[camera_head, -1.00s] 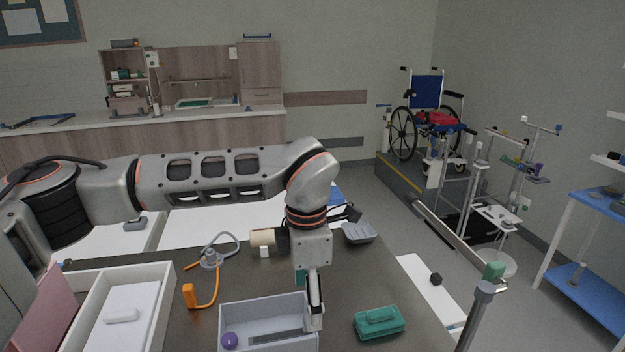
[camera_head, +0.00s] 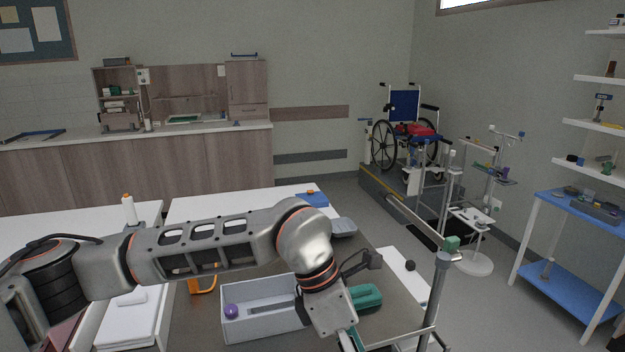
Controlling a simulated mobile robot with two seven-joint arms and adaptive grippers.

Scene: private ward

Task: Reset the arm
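My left arm reaches in from the left across the dark table, its elbow low in the head view. My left gripper (camera_head: 349,340) points down at the bottom edge, just right of the grey open box (camera_head: 262,318). Its fingertips are cut off by the frame, so I cannot see whether it is open or shut. My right gripper is not in view.
A purple ball (camera_head: 232,311) lies in the grey box. A green case (camera_head: 366,297) sits right of it, partly behind my gripper. A grey tray (camera_head: 343,227) lies at the table's far end. A metal post (camera_head: 437,290) stands at right. Wheelchair (camera_head: 405,128) and blue shelf table (camera_head: 570,260) stand beyond.

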